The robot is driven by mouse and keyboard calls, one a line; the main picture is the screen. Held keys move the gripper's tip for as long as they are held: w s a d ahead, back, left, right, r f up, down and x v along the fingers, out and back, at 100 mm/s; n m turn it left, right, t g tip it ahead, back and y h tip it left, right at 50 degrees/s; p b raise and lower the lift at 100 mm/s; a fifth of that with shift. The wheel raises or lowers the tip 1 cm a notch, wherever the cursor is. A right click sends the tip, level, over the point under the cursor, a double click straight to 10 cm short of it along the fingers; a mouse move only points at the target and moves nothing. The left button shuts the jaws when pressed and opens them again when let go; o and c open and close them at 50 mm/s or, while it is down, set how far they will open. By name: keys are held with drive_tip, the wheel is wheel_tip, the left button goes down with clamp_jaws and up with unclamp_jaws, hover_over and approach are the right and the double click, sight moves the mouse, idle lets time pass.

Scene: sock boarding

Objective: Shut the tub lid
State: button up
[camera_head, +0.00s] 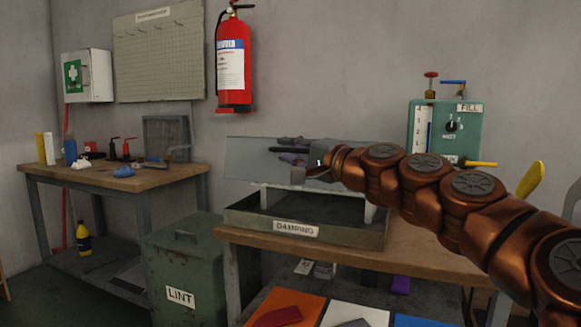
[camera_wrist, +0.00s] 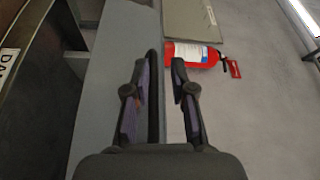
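The tub is the dark metal tray labelled DAMPING (camera_head: 270,226) on the wooden bench. Its lid (camera_head: 247,160) is a flat grey panel standing raised at the back of the tub, so the tub is open. In the wrist view the lid (camera_wrist: 106,85) fills the left middle, its dark edge running between my fingers. My gripper (camera_head: 285,150) is at the lid's upper part, right of its middle. In the wrist view my gripper (camera_wrist: 161,72) is open, its fingers on either side of the edge. A gap shows between the edge and the right finger.
A green FILL box (camera_head: 437,130) stands behind my arm at right. A green LINT bin (camera_head: 182,265) stands left of the wooden bench (camera_head: 240,238). Orange and white panels lie below in front. A fire extinguisher (camera_head: 234,62) hangs on the wall behind; another table (camera_head: 150,181) is at left.

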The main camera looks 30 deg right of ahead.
drive_tip(key=shift+r, duration=0.45)
drive_tip(key=shift+s, duration=0.1)
